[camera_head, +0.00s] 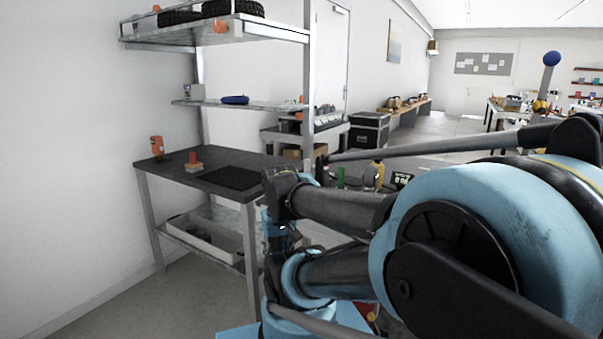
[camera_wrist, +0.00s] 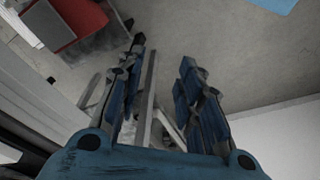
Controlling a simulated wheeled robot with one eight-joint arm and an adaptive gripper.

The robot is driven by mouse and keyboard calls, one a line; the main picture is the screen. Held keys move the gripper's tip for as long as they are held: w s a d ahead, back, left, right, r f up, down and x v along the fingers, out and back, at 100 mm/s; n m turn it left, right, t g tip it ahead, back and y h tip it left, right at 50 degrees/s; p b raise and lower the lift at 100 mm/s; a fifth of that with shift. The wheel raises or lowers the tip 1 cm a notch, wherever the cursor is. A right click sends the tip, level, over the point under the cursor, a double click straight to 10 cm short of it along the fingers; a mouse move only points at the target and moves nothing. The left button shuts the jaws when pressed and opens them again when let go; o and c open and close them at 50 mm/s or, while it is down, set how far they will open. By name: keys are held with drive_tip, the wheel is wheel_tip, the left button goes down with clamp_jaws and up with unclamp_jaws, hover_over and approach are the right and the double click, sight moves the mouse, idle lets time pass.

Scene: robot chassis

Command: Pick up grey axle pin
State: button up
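I cannot make out a grey axle pin in either view. My gripper (camera_wrist: 162,52) shows in the wrist view with its two blue and dark fingers apart. The space between them holds nothing and shows only floor and thin pale bars behind. In the head view my arm fills the right side and the gripper's fingers cannot be made out.
A dark workbench (camera_head: 215,190) stands at left, with a black mat (camera_head: 231,178), an orange tool (camera_head: 158,147) and a small red-topped item (camera_head: 193,162). A white bin (camera_head: 205,232) sits underneath. A shelf (camera_head: 225,32) with tyres rises behind. A red object (camera_wrist: 78,18) shows in the wrist view.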

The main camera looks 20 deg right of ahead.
drive_tip(key=shift+w+a, duration=0.25)
drive_tip(key=shift+a, duration=0.1)
drive_tip(key=shift+o, duration=1.2)
wheel_tip(320, 180, up, 2)
drive_tip(key=shift+s+d, duration=0.1)
drive_tip(key=w+d+r+m+g, duration=0.1)
drive_tip(key=w+d+r+m, duration=0.3)
drive_tip(key=w+r+m, duration=0.35)
drive_tip(key=w+d+r+m, duration=0.3)
drive_tip(key=w+r+m, duration=0.2)
drive_tip(key=w+r, duration=0.45)
drive_tip(key=w+d+r+m+g, duration=0.1)
drive_tip(key=w+d+r+m, duration=1.2)
drive_tip(key=w+d, duration=0.15)
drive_tip(key=f, duration=1.7)
drive_tip(key=shift+a+f, duration=0.25)
drive_tip(key=shift+f, duration=0.05)
